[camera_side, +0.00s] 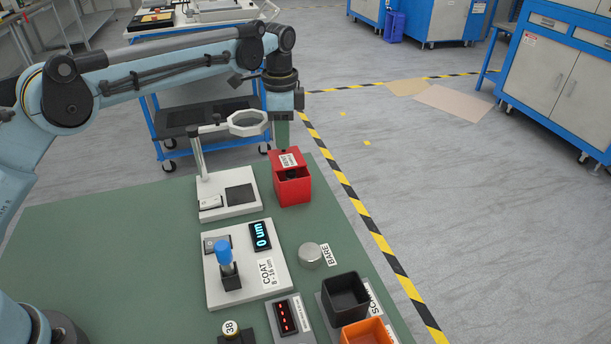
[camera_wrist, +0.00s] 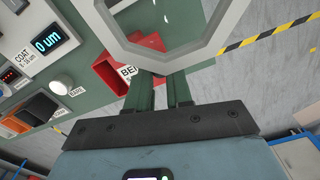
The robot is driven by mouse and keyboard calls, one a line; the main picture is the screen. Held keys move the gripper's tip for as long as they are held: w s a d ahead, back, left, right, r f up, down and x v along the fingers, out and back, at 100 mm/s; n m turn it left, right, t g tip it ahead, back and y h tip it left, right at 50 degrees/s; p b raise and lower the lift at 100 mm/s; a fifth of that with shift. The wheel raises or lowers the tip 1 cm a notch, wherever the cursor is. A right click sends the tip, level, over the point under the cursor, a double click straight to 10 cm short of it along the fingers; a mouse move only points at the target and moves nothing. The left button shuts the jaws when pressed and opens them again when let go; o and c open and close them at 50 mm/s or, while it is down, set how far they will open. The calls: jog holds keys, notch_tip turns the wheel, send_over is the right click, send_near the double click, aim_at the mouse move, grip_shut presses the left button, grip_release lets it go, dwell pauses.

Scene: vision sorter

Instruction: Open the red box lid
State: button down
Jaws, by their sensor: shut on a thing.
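The red box (camera_side: 293,192) stands near the far right corner of the green mat. Its lid (camera_side: 284,159), with a white label, is tilted up at the back. A dark interior shows in front of the lid, with a dark item inside that I cannot make out. My gripper (camera_side: 282,146) points down at the lid's upper edge and is shut on the lid. In the wrist view my two green fingers (camera_wrist: 160,80) reach to the lid beside its label (camera_wrist: 128,71). The magnifier ring hides part of that view, and the exact contact is hidden.
A ring magnifier on a white stand (camera_side: 247,123) is just left of my gripper. A coating station (camera_side: 240,285), a metal puck (camera_side: 310,254), a black bin (camera_side: 345,295) and an orange bin (camera_side: 367,332) are nearer the front. The mat's left part is clear.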

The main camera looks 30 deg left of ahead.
jog(key=c, duration=1)
grip_release()
jog(key=shift+r, duration=3.75)
jog(key=shift+c, duration=0.5)
